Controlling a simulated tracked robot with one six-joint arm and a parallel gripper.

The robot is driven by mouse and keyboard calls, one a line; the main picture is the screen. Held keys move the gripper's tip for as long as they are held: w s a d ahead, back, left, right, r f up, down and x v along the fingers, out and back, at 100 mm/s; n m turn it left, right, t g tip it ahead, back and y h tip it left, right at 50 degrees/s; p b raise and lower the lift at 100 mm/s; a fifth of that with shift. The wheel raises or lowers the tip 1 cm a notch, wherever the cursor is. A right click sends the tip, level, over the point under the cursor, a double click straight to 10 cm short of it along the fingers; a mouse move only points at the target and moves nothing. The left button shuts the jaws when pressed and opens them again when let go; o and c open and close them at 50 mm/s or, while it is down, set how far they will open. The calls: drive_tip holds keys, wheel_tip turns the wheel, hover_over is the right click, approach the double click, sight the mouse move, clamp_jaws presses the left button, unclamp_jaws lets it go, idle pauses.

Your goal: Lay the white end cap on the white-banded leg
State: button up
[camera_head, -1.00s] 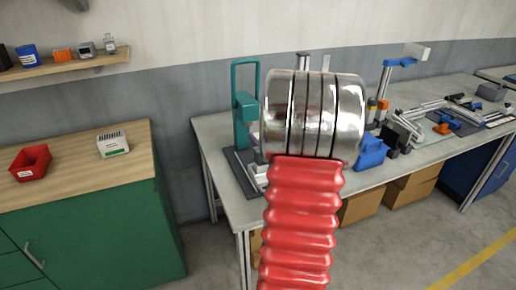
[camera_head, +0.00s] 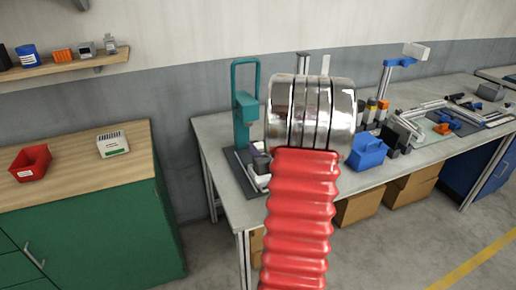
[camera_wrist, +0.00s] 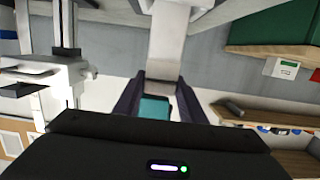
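I cannot make out the white end cap or the white-banded leg for certain in either view. Pale and aluminium-coloured parts (camera_head: 403,126) lie on the workbench, too small to tell apart. In the wrist view my gripper (camera_wrist: 162,78) shows two dark fingers standing apart, with grey and teal visible between them. I see no thing clearly held. In the head view my arm, with red bellows and a shiny steel section, stands in front of the bench and hides its middle. The gripper itself does not show there.
A teal press-like stand (camera_head: 245,108) is at the bench's left end. A blue bin (camera_head: 367,152) stands right of my arm. A green cabinet (camera_head: 95,235) with a red bin (camera_head: 31,163) is at left, below a wall shelf (camera_head: 66,69). Cardboard boxes (camera_head: 358,207) sit beneath the bench.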

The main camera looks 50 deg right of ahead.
drive_tip(key=o, duration=0.3)
drive_tip(key=shift+r, duration=0.1)
drive_tip(key=v, duration=1.2)
drive_tip(key=shift+s, duration=0.1)
idle(0.5)
